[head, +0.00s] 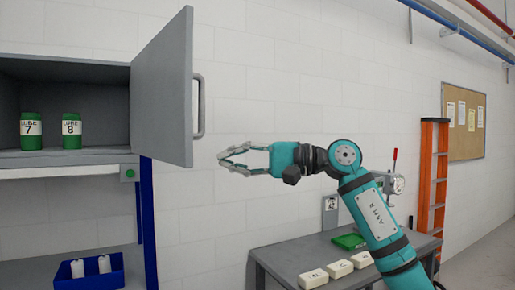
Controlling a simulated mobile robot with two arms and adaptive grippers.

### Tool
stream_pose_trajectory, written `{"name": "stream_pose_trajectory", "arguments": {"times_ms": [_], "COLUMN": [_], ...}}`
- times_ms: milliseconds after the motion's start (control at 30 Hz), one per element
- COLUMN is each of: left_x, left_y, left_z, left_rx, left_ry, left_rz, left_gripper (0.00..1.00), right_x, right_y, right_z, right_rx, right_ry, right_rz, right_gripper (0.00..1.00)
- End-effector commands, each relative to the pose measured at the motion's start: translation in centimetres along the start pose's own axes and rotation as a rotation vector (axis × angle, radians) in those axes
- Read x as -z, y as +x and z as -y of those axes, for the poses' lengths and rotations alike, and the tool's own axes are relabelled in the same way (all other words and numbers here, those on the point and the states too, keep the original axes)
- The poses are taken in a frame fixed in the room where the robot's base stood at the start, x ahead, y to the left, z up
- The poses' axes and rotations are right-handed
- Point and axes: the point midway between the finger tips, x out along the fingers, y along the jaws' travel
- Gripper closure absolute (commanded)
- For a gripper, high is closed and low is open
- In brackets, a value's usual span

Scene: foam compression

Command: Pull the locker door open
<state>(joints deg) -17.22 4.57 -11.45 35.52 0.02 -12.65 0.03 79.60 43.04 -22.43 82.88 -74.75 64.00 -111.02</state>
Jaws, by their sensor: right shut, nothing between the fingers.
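The grey locker door (165,88) stands swung open, out from the locker (70,158) at the left. Its vertical bar handle (201,107) is on the door's right edge side. My right gripper (222,160) is to the right of the door, a little below and right of the handle, apart from it. Its fingertips point left and it is shut and empty. Inside the locker, two green cans labelled 7 (31,130) and 8 (72,130) stand on the floor of the compartment. My left gripper is not in view.
Below the locker, a blue bin (90,280) with white bottles sits on a shelf. A grey table (285,257) at lower right holds several white boxes (338,268) and a green item (349,241). An orange ladder (424,180) leans by a corkboard (466,122).

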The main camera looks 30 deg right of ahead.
Motion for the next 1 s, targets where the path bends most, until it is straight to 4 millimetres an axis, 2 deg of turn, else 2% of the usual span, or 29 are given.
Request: {"name": "stream_pose_trajectory", "arguments": {"times_ms": [33, 100, 333, 767, 867, 1000], "left_x": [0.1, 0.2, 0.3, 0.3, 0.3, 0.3], "left_y": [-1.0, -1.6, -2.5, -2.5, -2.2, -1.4], "left_z": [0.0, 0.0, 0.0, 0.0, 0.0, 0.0], "left_rx": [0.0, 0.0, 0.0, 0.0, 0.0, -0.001], "left_ry": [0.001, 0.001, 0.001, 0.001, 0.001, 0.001], "left_rz": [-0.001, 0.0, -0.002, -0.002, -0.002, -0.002], "left_gripper": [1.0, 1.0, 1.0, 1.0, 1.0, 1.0], "right_x": [-0.1, -0.9, -2.5, -2.9, -3.7, -6.1], "right_y": [1.1, 2.0, 3.6, 4.0, 4.7, 7.0], "right_z": [0.4, 0.3, 0.1, -0.1, -0.1, -0.2], "right_rx": [-0.002, -0.003, -0.001, 0.0, 0.0, -0.001], "right_ry": [0.001, -0.003, -0.001, 0.001, -0.002, -0.005], "right_rz": [0.004, 0.003, 0.0, 0.0, 0.002, 0.004], "right_gripper": [1.0, 1.0, 1.0, 1.0, 1.0, 1.0]}}
